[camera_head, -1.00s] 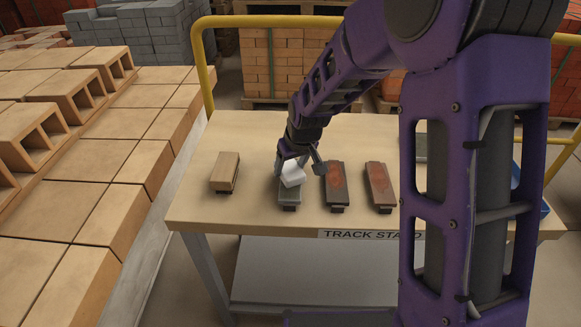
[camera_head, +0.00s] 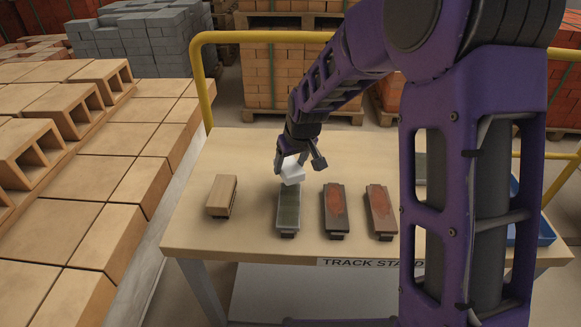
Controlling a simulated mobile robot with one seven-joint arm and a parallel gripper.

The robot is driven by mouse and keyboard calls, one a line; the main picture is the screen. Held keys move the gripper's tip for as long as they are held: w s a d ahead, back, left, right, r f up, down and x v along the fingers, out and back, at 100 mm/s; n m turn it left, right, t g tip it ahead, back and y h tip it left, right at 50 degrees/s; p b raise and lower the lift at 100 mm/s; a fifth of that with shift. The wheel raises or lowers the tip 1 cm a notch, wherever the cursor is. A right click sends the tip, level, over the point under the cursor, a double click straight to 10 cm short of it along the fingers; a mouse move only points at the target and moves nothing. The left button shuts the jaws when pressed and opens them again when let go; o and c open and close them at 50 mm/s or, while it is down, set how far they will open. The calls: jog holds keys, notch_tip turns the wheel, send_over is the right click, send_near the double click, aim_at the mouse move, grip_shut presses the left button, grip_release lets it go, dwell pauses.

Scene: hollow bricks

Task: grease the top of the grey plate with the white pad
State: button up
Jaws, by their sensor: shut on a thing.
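The grey plate (camera_head: 288,211) lies lengthwise on the table, with a dark greenish-grey top and a paler rim. My gripper (camera_head: 297,162) is shut on the white pad (camera_head: 292,173), a small white block held tilted at the plate's far end. The pad and gripper hide that end. I cannot tell whether the pad touches the plate or is just above it.
A tan block (camera_head: 221,196) lies left of the plate. Two dark plates with reddish tops, the nearer one (camera_head: 335,209) and another (camera_head: 380,209), lie to the right. A blue tray (camera_head: 532,231) is partly hidden behind my arm. The table's front left (camera_head: 215,238) is bare.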

jog(key=shift+r+p, duration=1.3)
jog(key=shift+r, duration=0.95)
